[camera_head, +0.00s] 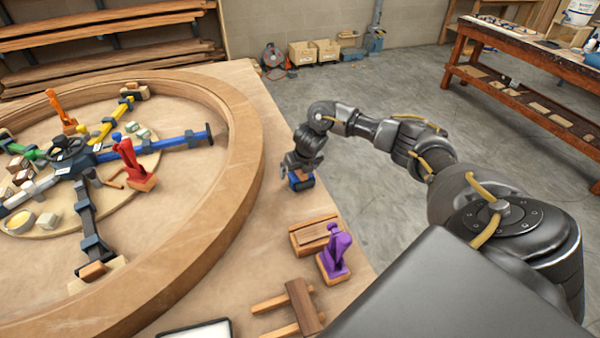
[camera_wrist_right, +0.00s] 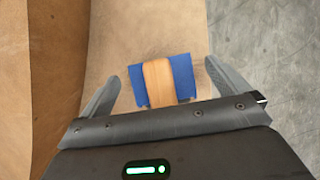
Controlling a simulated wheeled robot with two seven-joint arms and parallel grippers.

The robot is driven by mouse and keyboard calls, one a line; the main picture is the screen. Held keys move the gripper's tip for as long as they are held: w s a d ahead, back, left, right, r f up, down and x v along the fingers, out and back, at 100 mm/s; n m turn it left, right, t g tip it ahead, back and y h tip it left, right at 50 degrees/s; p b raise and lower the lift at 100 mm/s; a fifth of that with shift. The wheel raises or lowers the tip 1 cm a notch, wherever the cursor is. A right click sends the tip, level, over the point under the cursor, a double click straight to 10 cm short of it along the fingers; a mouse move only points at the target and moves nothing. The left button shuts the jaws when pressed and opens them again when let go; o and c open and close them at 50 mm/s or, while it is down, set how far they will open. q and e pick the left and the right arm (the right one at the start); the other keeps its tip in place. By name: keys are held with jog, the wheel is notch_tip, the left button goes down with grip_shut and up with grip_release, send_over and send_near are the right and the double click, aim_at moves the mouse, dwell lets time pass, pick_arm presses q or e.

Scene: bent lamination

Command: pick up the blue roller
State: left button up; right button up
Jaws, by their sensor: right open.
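The blue roller (camera_head: 301,181) rests on the wooden table outside the large ring, near the table's right edge. In the right wrist view it shows as a blue body (camera_wrist_right: 182,78) with a light wooden band across its middle. My right gripper (camera_head: 297,170) is right above it, pointing down. In the right wrist view my right gripper (camera_wrist_right: 172,85) is open, with one finger on each side of the roller and a gap on both sides. The gripper partly covers the roller in the head view. My left gripper is not in view.
The curved wooden ring wall (camera_head: 245,150) stands close to the left of the roller. A purple clamp (camera_head: 336,252), a wooden block (camera_head: 313,235) and a wooden clamp (camera_head: 300,305) lie nearer on the table. The table edge and grey floor (camera_head: 400,215) are to the right.

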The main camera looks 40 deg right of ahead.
jog(key=shift+c, duration=0.4)
jog(key=c, duration=1.1)
jog(key=shift+w+r+b, duration=0.1)
jog(key=shift+r+b, duration=0.25)
jog(key=shift+r, duration=0.25)
jog(key=v, duration=0.3)
jog(key=shift+w, duration=0.2)
jog(key=s+a+r+p, duration=0.1)
jog(key=s+r, duration=0.2)
jog(key=s, duration=0.1)
jog(key=s+a+r+p, duration=0.2)
jog(key=s+r, duration=0.1)
jog(key=s, duration=0.1)
jog(key=s+a+r+p, duration=0.1)
jog(key=s+r+p, duration=0.1)
jog(key=s+r, duration=0.1)
jog(key=shift+s+a, duration=0.3)
jog(key=shift+s, duration=0.5)
